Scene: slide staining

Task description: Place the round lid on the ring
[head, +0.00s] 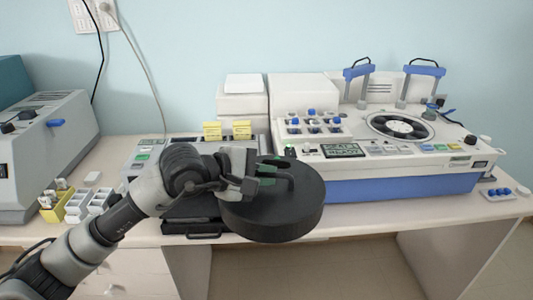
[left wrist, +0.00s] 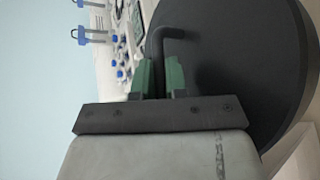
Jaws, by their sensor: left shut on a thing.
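The round lid (head: 275,210) is a thick black disc with a bent handle on top. My left gripper (head: 268,180) is shut on that handle and holds the lid in front of the bench edge. In the left wrist view the lid (left wrist: 250,70) fills the right side, and the green finger pads of my left gripper (left wrist: 160,75) close around the handle. The ring (head: 400,127) appears to be the round black opening with a pale hub on top of the white machine at the right. It is uncovered, behind and right of the lid. My right gripper is not seen.
The white machine (head: 385,185) has a blue front panel, a small screen and blue-topped lever handles (head: 424,71) behind the opening. A rack of blue-capped vials (head: 312,124) stands left of the opening. A grey machine (head: 40,150) is at far left.

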